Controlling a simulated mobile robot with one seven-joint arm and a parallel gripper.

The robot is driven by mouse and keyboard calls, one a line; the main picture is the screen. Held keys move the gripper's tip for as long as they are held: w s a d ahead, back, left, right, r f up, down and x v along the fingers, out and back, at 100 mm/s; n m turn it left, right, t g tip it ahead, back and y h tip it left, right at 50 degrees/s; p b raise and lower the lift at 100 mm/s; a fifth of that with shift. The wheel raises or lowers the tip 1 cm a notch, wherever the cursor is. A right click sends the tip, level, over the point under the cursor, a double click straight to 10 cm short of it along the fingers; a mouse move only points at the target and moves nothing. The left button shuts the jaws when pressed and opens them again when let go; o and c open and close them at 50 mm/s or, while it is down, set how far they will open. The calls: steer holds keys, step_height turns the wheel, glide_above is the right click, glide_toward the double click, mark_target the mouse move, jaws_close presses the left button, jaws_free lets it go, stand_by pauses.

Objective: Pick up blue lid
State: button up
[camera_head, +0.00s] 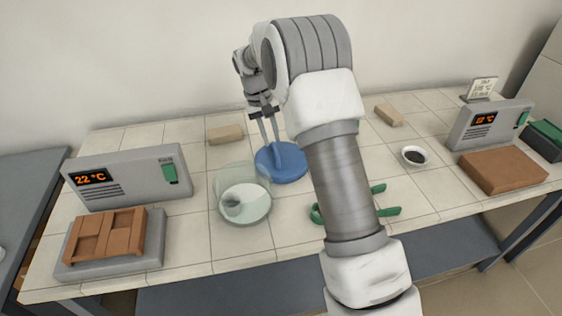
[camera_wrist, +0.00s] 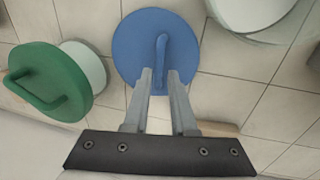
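The round blue lid (camera_head: 291,170) with an upright blue handle lies on the tiled table, near the middle. My gripper (camera_head: 269,146) hangs above it, fingers pointing down and partly in front of the handle. In the wrist view the blue lid (camera_wrist: 137,40) is at the top centre, and its handle (camera_wrist: 161,55) lies in line with the gap between the fingertips. My gripper (camera_wrist: 160,75) is open, its fingers apart. Whether the tips touch the handle or lid cannot be told.
A pale translucent container (camera_head: 245,206) stands close left of the lid. A green lid (camera_wrist: 45,80) with a handle sits near a whitish pot (camera_wrist: 88,66). A beige block (camera_head: 226,134) lies behind. Furnaces (camera_head: 128,178) (camera_head: 490,124) flank the table. A bowl (camera_head: 414,155) is right.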

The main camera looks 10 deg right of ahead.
mark_target(276, 152)
steer(key=f, duration=0.2)
steer(key=d+f, duration=0.1)
steer(key=f, duration=0.1)
steer(key=f+b, duration=0.1)
steer(key=f, duration=0.1)
steer(key=shift+s+d+f, duration=0.15)
steer(key=shift+s+d, duration=0.1)
steer(key=shift+s, duration=0.15)
jaws_close()
